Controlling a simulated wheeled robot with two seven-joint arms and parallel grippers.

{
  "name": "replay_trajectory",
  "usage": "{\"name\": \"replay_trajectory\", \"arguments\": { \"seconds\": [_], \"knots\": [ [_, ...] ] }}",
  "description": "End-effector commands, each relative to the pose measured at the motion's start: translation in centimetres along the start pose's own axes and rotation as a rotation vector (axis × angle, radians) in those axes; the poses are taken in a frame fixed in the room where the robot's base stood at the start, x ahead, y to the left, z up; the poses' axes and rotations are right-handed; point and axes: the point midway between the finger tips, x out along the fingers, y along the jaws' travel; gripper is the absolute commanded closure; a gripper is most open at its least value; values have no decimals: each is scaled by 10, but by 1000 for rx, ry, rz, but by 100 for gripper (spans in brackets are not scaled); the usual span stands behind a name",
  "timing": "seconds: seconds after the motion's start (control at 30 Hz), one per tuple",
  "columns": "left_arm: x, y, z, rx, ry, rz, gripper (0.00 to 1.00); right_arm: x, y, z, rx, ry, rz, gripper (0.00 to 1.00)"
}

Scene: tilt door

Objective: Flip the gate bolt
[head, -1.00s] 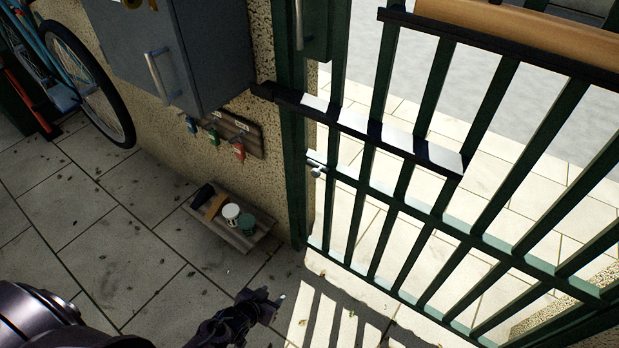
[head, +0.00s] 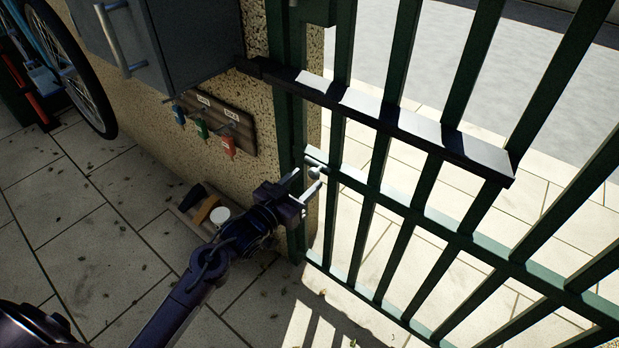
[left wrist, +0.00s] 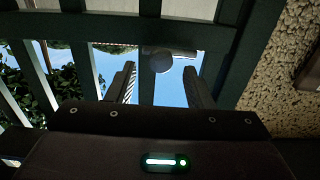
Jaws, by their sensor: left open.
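The green barred gate (head: 460,240) fills the right of the head view beside its green post (head: 284,130). The small metal gate bolt (head: 315,171), with a rounded knob, sits at the gate's left end on a cross rail. In the left wrist view its round knob (left wrist: 161,62) shows between and beyond my fingertips, with a short bar beside it. My left gripper (head: 307,180) is open with nothing held, its fingertips close to the knob. Whether they touch it, I cannot tell. My right gripper is not in view.
A dark flat bar (head: 400,120) crosses the gate above the bolt. A grey cabinet (head: 190,40) and a board of coloured keys (head: 215,125) are on the wall at left. A tray with a white-topped cup (head: 220,215) lies on the paving, partly behind my arm. A bicycle wheel (head: 75,70) stands far left.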

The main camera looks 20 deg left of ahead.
Motion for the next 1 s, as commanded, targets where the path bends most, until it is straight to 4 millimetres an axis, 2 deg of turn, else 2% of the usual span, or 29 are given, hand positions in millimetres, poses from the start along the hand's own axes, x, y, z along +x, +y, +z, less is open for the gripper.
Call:
{"name": "replay_trajectory", "arguments": {
  "seconds": [0.1, 0.2, 0.53, 0.9, 1.0],
  "knots": [
    [16, 0, 1, -1, 2, -1, 53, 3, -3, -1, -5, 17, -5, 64],
    [24, 0, 1, -1, 0, -1, 53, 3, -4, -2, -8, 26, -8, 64],
    [28, 0, 1, 0, -2, -1, 53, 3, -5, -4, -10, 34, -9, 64],
    [27, 0, 1, 0, -1, -1, 100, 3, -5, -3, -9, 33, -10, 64],
    [27, 0, 1, 0, -1, 0, 100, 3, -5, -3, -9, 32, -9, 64]
  ]
}}
